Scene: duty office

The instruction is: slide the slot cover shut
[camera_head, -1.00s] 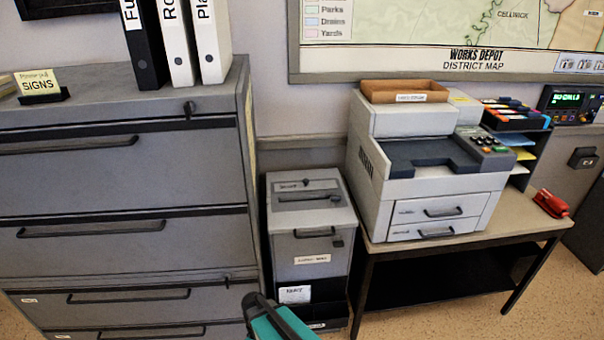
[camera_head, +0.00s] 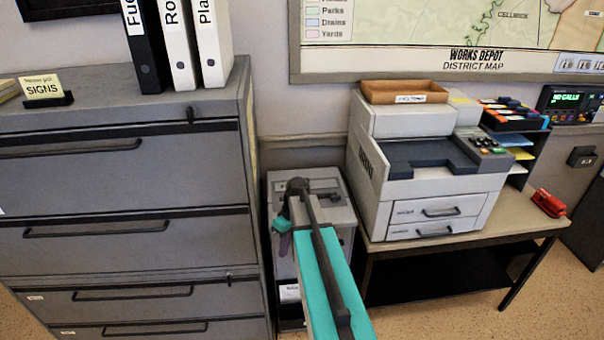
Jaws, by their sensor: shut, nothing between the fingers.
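The slot cover (camera_head: 323,184) is on the sloping top of a grey bin (camera_head: 343,215) between the filing cabinet and the copier table. My arm crosses in front of the bin and hides the middle of its top and most of its front. Only part of the cover shows, to the right of my arm. I cannot tell how far the cover stands from shut. My gripper (camera_head: 285,246) is the small dark end below a teal wrist part, in front of the bin's left side. It is shut and empty. Whether it touches the bin cannot be seen.
A grey filing cabinet (camera_head: 130,240) with binders (camera_head: 180,45) on top stands close on the left. On the right, a table (camera_head: 500,236) carries a copier (camera_head: 430,175) and a red stapler (camera_head: 548,203). The gap between cabinet and table is narrow.

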